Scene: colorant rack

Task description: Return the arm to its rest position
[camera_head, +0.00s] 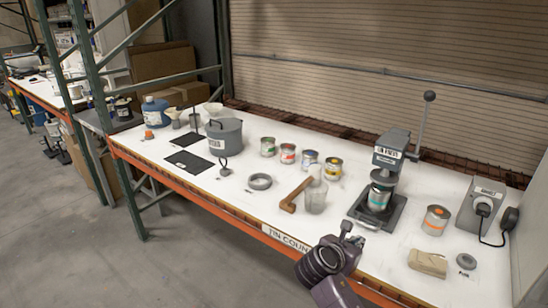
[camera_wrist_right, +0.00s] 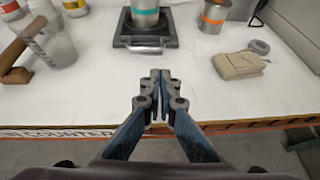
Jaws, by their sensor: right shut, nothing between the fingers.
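My right arm comes in at the bottom of the head view, in front of the table's front edge. My right gripper (camera_wrist_right: 159,80) shows in the wrist view with its fingers together and nothing between them. It also shows in the head view (camera_head: 350,232), close to the orange front beam. In the wrist view the fingertips point at the bare white tabletop (camera_wrist_right: 110,90), short of the can press. My left gripper is not in view.
The can press (camera_head: 386,175) holds a can on its dark base. A folded tan cloth (camera_head: 428,263), an orange-banded can (camera_head: 436,220) and a grey box (camera_head: 480,204) stand right of it. A clear jug (camera_head: 316,196) and wooden mallet (camera_head: 292,197) are left.

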